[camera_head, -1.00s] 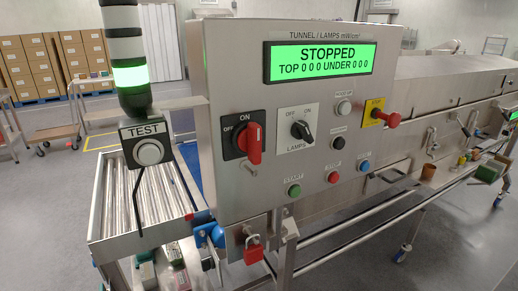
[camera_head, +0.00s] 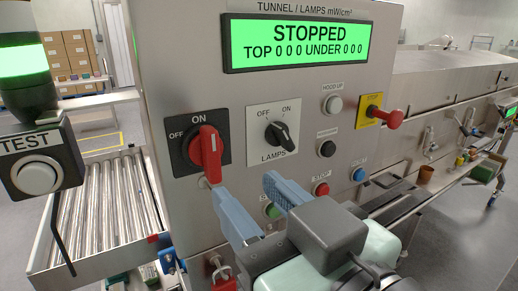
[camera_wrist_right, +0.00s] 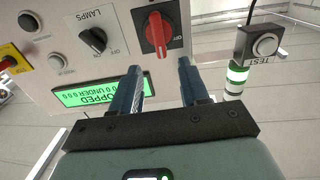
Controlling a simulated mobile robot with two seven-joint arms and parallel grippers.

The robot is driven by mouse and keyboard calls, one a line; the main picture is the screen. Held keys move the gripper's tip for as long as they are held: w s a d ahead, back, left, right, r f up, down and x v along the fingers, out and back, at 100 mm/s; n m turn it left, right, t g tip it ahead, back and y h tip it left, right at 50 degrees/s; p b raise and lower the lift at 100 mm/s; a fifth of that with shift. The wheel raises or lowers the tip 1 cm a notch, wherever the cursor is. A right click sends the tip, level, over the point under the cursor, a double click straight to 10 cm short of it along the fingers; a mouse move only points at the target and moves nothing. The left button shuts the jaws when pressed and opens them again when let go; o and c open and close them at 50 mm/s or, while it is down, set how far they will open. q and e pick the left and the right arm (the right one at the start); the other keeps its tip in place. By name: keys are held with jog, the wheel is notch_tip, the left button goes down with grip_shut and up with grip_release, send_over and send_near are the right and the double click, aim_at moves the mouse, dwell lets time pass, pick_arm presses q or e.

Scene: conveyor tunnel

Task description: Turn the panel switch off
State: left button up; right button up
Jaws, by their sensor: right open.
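The panel switch is a red rotary handle (camera_head: 206,152) on a black plate marked OFF and ON, on the steel control panel (camera_head: 185,90). Its handle stands upright, in line with the ON mark. In the right wrist view the red handle (camera_wrist_right: 159,32) shows upside down, just beyond the fingertips. My right gripper (camera_head: 247,187) is open and empty, its blue-grey fingers pointing at the panel. It is below and right of the red handle in the head view, apart from it as far as I can tell. My left gripper is not in view.
A black LAMPS knob (camera_head: 279,136) sits right of the red handle. Push buttons and a red stop knob (camera_head: 391,119) are further right. The display (camera_head: 297,44) reads STOPPED. A TEST box (camera_head: 40,172) with a stack light stands at left. A red padlock (camera_head: 222,282) hangs below.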

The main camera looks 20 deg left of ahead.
aim_at(215, 155)
jog(key=p+x, duration=0.2)
jog(key=x, duration=0.8)
jog(key=shift+w+a, duration=0.15)
jog(key=shift+a, duration=0.05)
grip_shut()
